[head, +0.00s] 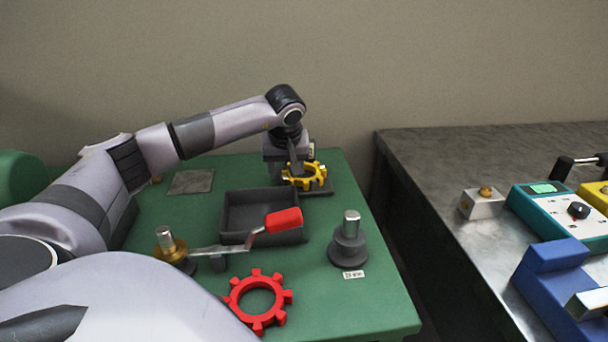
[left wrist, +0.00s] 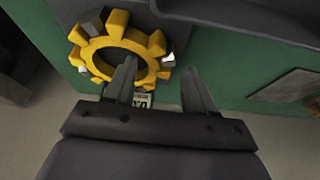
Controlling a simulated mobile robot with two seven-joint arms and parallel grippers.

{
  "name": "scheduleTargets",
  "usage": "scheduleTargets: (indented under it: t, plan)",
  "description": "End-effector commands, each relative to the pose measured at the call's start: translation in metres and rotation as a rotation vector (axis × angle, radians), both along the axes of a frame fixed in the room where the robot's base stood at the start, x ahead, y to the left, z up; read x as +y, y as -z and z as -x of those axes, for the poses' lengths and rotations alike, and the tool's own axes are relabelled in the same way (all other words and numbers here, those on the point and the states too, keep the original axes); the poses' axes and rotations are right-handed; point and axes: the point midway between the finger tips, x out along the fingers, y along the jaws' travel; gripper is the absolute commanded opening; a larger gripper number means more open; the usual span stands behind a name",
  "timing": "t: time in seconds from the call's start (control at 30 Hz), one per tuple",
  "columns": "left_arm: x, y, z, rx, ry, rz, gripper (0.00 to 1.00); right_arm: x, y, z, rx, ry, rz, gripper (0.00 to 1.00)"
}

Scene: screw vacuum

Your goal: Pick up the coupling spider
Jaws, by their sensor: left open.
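A yellow toothed ring (head: 305,174), a coupling spider by its shape, sits at the back right of the green table on a dark base. In the left wrist view the yellow spider (left wrist: 103,48) has small metal pieces between some teeth. My left gripper (head: 293,164) is above it, pointing down and open. In the left wrist view one finger of my left gripper (left wrist: 160,66) overlaps the ring's hole and the other is outside its rim; contact cannot be told. A red toothed ring (head: 236,296) of similar shape lies flat at the table's front. My right gripper is not in view.
An empty-looking dark tray (head: 232,238) stands mid-table. A red-handled tool (head: 284,220) crosses its front edge, near a brass-topped post (head: 166,240). A dark hub with a metal shaft (head: 349,246) stands right. A grey plate (head: 192,182) lies at the back left.

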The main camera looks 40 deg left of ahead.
Motion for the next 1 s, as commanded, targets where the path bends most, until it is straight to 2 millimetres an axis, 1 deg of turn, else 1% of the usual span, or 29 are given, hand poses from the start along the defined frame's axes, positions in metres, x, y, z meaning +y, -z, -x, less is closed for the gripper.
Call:
scheduleTargets:
  t: [0.03,0.07,0.1,0.2,0.83,1.0]
  plan:
    - [-0.0003,-0.0001,0.0,0.0,0.0,0.0,0.52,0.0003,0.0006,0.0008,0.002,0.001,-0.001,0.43]
    - [-0.0003,-0.0002,0.0,0.0,0.0,0.0,0.42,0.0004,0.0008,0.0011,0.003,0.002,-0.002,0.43]
    - [-0.0003,-0.0003,0.0,0.0,0.0,0.0,0.29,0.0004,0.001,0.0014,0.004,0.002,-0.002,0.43]
    - [-0.0002,-0.0004,-0.0001,0.0,0.0,0.0,0.0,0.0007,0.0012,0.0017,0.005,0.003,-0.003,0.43]
    - [-0.0001,-0.0016,-0.0006,-0.005,-0.001,0.0,0.0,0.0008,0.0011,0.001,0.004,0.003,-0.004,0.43]
    - [0.0,-0.0093,-0.0011,-0.006,-0.001,0.0,0.0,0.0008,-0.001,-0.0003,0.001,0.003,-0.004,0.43]
